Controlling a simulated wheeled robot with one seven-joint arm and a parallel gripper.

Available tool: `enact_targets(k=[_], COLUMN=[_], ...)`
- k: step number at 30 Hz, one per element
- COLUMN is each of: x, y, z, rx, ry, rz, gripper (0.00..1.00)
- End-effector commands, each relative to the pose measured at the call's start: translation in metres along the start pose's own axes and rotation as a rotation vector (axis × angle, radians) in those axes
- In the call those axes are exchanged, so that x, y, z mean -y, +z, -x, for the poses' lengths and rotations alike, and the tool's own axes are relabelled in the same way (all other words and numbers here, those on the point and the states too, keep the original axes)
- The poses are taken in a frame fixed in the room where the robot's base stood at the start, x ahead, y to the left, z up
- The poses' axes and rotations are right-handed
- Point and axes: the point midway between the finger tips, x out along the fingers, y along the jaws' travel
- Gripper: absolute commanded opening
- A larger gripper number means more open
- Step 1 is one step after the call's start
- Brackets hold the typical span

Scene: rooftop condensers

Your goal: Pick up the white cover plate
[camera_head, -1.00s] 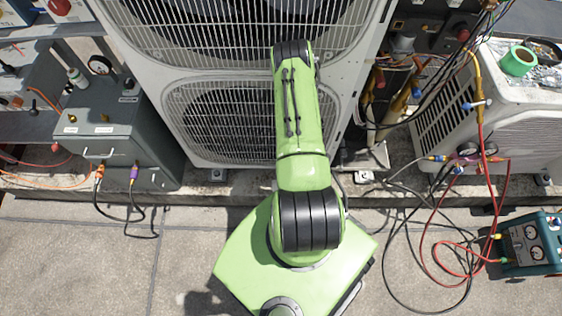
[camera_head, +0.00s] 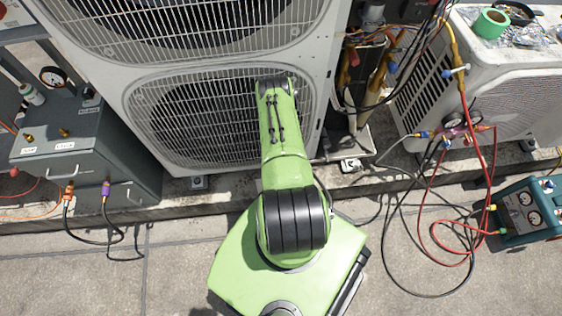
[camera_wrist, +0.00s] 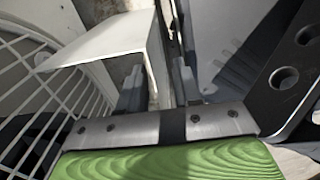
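In the wrist view, a white bent sheet (camera_wrist: 105,40), which looks like the cover plate, lies ahead of my gripper (camera_wrist: 158,88), beside a wire grille. Its folded edge runs down close to the left finger. The two fingers stand apart with a gap between them. I cannot tell whether the sheet's edge sits in that gap or touches a finger. In the head view my green arm reaches toward the large condenser and hides my gripper. I cannot make out the cover plate for certain there.
The large white condenser (camera_head: 130,75) stands directly ahead. A grey case (camera_head: 75,150) with gauges and hoses is at left. A smaller white unit (camera_head: 515,75) with tape on top is at right. Hoses (camera_head: 440,220) loop over the paving near a teal gauge box (camera_head: 530,210).

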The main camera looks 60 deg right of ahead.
Motion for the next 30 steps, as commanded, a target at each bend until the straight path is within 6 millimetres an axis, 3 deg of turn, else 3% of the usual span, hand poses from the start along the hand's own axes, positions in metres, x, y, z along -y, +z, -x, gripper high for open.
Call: enact_targets(k=[4, 11, 30], x=[-0.0006, -0.0004, -0.0005], y=[0.0001, 0.0001, 0.0002], z=[0.0021, 0.0024, 0.0026], rx=[0.0, 0.0, 0.001], ry=[0.001, 0.001, 0.001], rz=[0.0, 0.0, 0.0], gripper=[0.33, 0.0, 0.0])
